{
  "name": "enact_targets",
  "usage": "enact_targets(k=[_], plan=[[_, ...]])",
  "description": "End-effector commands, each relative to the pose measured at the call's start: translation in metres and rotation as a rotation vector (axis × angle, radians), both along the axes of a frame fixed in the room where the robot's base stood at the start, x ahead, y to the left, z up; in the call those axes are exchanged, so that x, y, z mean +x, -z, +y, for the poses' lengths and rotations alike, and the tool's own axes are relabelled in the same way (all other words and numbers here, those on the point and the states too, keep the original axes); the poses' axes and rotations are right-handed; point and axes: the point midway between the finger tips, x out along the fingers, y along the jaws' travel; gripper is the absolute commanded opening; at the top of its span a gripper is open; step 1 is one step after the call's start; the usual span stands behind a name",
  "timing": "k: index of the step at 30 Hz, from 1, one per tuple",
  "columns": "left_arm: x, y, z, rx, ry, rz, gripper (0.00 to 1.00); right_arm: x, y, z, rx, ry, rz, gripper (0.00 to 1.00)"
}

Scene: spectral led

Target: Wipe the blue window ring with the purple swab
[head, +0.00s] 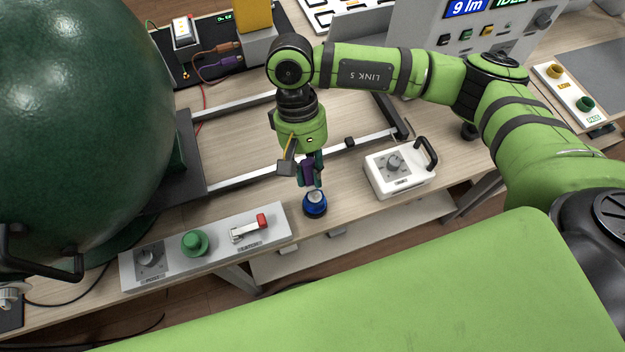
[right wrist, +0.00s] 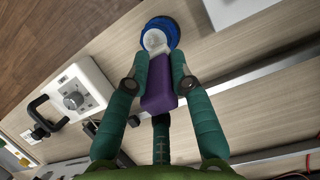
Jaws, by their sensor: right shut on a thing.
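The blue window ring (head: 315,206) sits on the wooden bench near its front edge, with a pale round centre. It also shows at the top of the right wrist view (right wrist: 172,30). My right gripper (head: 309,180) points down just above the ring and is shut on the purple swab (head: 306,171). In the right wrist view the purple swab (right wrist: 158,88) is between the two green fingers. Its pale tip (right wrist: 155,41) overlaps the ring's middle; I cannot tell whether they touch. My left gripper is not in view.
A white box with a knob and black handle (head: 399,172) stands right of the ring. A grey panel with a green button and red-tipped lever (head: 215,258) lies to the left. A large dark green sphere (head: 80,110) fills the left side. A metal rail (head: 345,147) runs behind.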

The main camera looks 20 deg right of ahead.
Motion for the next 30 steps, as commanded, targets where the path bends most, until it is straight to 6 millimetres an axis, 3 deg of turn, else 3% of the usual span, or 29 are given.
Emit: enact_targets(k=[15,30], plan=[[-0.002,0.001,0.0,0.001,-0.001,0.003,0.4,0.001,0.0,0.0,0.0,-0.001,0.001,0.03],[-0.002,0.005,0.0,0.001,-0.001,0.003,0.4,-0.017,0.0,0.0,0.0,0.0,0.001,0.03]])
